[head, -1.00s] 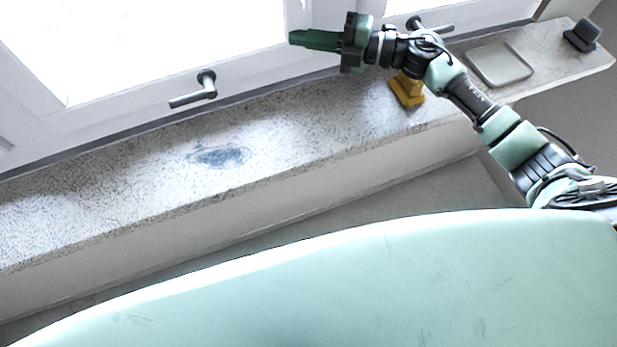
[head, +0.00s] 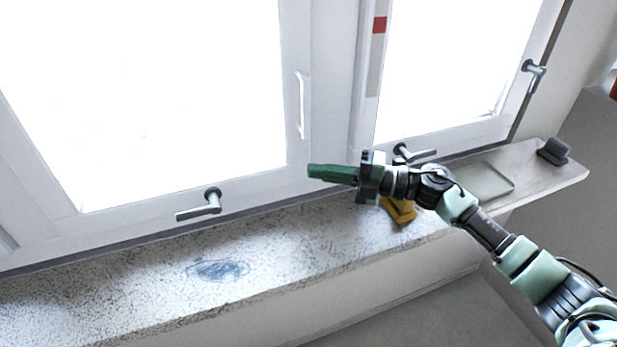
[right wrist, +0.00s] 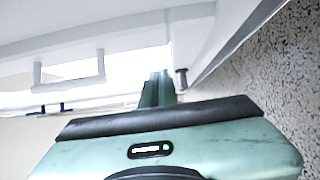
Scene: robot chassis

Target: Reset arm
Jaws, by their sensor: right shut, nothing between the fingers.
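My right arm comes in from the lower right in the head view. Its green gripper (head: 318,172) points left, in front of the window frame and above the speckled sill. The fingers are shut together with nothing held. In the right wrist view the gripper's green fingers (right wrist: 158,88) show closed beyond the wrist housing. My left gripper is not in either view.
The stone windowsill (head: 130,295) bears a blue stain (head: 218,270), a yellow object (head: 399,210) below my right wrist, a pale tray (head: 485,183) and a dark block (head: 553,151). Window handles stick out, one at left (head: 212,203), one behind my gripper (head: 415,154).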

